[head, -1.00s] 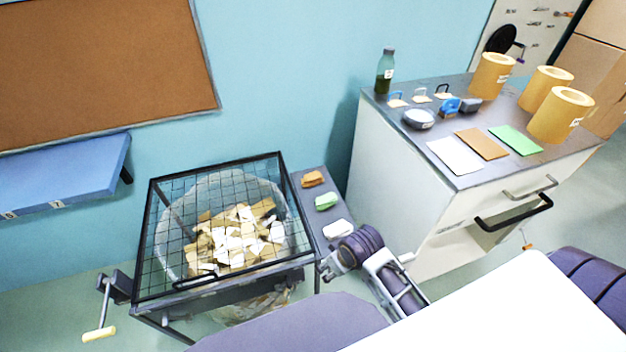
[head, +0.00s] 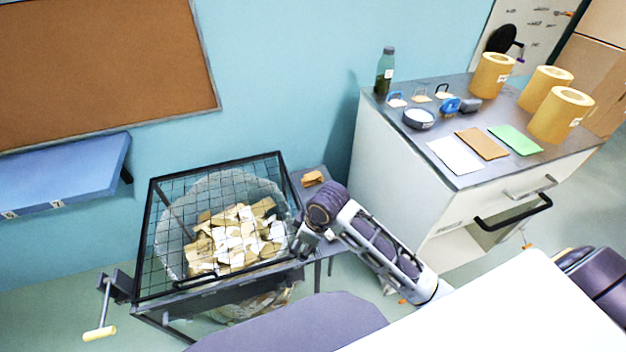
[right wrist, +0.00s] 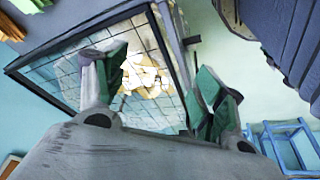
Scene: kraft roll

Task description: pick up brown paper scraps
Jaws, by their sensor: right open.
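A small pile of brown paper scraps (head: 313,178) lies at the back of the narrow grey side shelf, right of the wire-covered bin. A brown layered pile (right wrist: 10,28) at the top left corner of the right wrist view looks like the same scraps. My right gripper (head: 303,243) is open and empty, near the bin's front right corner and nearer to me than the brown scraps. In the right wrist view its two fingers (right wrist: 163,90) stand wide apart, with the mesh between them. My arm hides the green scraps and most of the white ones. My left gripper is not in view.
The bin's mesh lid (head: 215,215) is closed over a clear bag of brown and white scraps (head: 235,238). A grey-topped cabinet (head: 440,135) with paper rolls, sheets and a bottle (head: 384,72) stands at right. A blue wall shelf (head: 65,172) is at left.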

